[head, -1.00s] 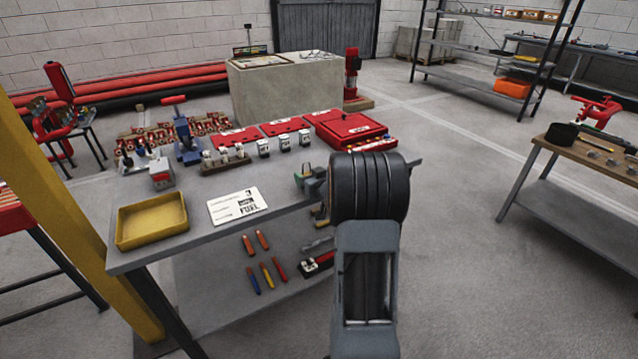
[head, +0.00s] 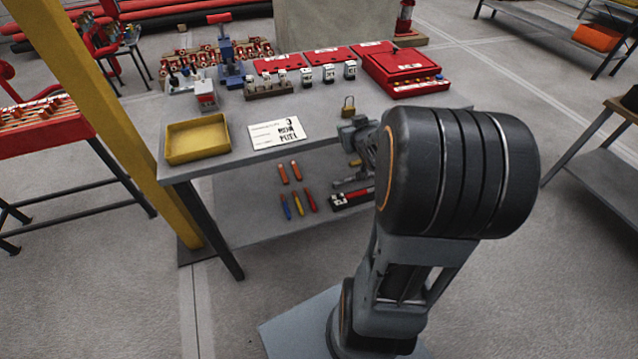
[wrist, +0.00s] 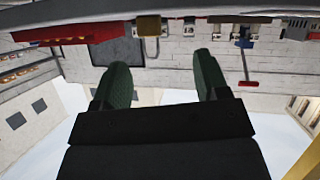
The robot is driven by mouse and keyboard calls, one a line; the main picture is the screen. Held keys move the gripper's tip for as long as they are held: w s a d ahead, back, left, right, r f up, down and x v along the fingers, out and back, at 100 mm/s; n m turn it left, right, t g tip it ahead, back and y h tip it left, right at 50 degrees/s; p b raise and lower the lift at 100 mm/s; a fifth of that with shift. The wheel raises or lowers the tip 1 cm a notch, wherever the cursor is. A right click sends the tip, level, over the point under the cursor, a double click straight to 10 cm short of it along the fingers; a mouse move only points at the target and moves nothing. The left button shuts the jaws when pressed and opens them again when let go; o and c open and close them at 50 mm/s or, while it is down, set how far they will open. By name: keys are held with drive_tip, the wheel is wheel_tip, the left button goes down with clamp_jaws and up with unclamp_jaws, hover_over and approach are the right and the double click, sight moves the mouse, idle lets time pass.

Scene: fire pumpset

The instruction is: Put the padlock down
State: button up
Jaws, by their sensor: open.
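The brass padlock (head: 348,107) stands on the grey table (head: 225,163) near its front edge, just beyond the end of my arm in the head view. In the upside-down wrist view, a small yellow-brass block that looks like the padlock (wrist: 149,26) is on the table, beyond my fingers. My gripper (wrist: 162,78) is open, with its two dark green fingers apart and nothing between them. A clear space shows between the fingers and the padlock. In the head view my arm hides most of the gripper.
A yellow tray (head: 197,139) and a white printed card (head: 278,133) lie on the table to the left. A red case (head: 403,68) and small white-topped padlock-like blocks (head: 329,73) stand behind. A yellow post (head: 90,110) rises at left. Tools lie on the lower shelf.

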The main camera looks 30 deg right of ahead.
drive_tip(key=s+a+n+g+y, duration=0.1)
drive_tip(key=s+a+g+y, duration=0.1)
drive_tip(key=s+a+g, duration=0.2)
drive_tip(key=s+a+n+g+y, duration=0.1)
drive_tip(key=s+a+g, duration=0.4)
drive_tip(key=s+a, duration=0.6)
drive_tip(key=a+y, duration=0.1)
drive_tip(key=a, duration=0.4)
drive_tip(key=shift+a+f, duration=0.25)
drive_tip(key=shift+a, duration=0.05)
drive_tip(key=shift+g, duration=0.3)
